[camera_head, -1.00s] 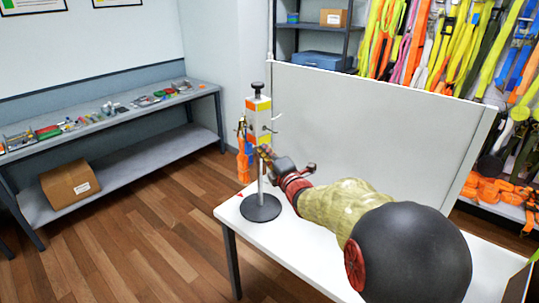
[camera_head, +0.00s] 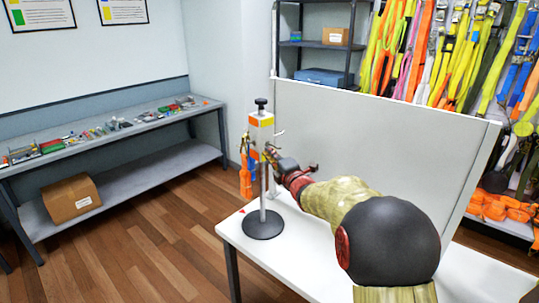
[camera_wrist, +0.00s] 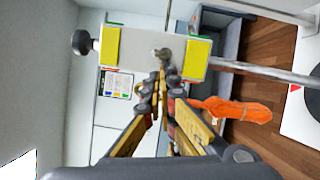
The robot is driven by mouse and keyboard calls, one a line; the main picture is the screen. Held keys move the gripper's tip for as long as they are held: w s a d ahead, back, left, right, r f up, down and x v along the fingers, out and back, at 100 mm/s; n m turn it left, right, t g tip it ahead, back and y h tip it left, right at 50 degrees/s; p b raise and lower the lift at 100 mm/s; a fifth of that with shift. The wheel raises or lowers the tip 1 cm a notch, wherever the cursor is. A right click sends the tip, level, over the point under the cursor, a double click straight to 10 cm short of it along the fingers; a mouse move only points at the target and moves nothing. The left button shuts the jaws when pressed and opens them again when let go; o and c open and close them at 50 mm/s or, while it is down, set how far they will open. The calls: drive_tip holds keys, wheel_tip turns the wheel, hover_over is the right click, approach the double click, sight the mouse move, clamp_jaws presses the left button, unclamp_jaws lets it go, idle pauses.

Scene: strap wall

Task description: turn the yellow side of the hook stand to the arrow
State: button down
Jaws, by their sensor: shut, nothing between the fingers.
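The hook stand has a dark round base (camera_head: 263,225), a thin pole and a pale block (camera_head: 261,134) with a black knob on top. In the head view, yellow shows on the block's right face and orange on its left face. In the wrist view, the stand lies sideways, and the face toward me has two yellow bands (camera_wrist: 111,47) and a metal hook between them. My gripper (camera_wrist: 162,76) is shut and empty, its tips at the block's edge close by the hook; contact is unclear. The red arrow (camera_head: 241,211) is on the table, left of the base.
A grey panel (camera_head: 370,140) stands behind the stand on the white table (camera_head: 310,250). Orange straps (camera_head: 246,178) hang beyond the pole. A side bench (camera_head: 110,135) with small items is at left, and straps hang on the right wall.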

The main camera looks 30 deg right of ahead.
drive_tip(key=shift+d, duration=0.1)
drive_tip(key=shift+d+n+y, duration=0.2)
drive_tip(key=shift+n+y, duration=0.1)
drive_tip(key=shift+s+d+n+y, duration=0.1)
drive_tip(key=shift+d+n+y, duration=0.25)
drive_tip(key=shift+y, duration=0.25)
drive_tip(key=w+d+n+g+y+p, duration=0.2)
drive_tip(key=w+d+n+y, duration=0.3)
drive_tip(key=d, duration=0.5)
drive_tip(key=shift+w+y, duration=0.25)
drive_tip(key=shift+y, duration=1.15)
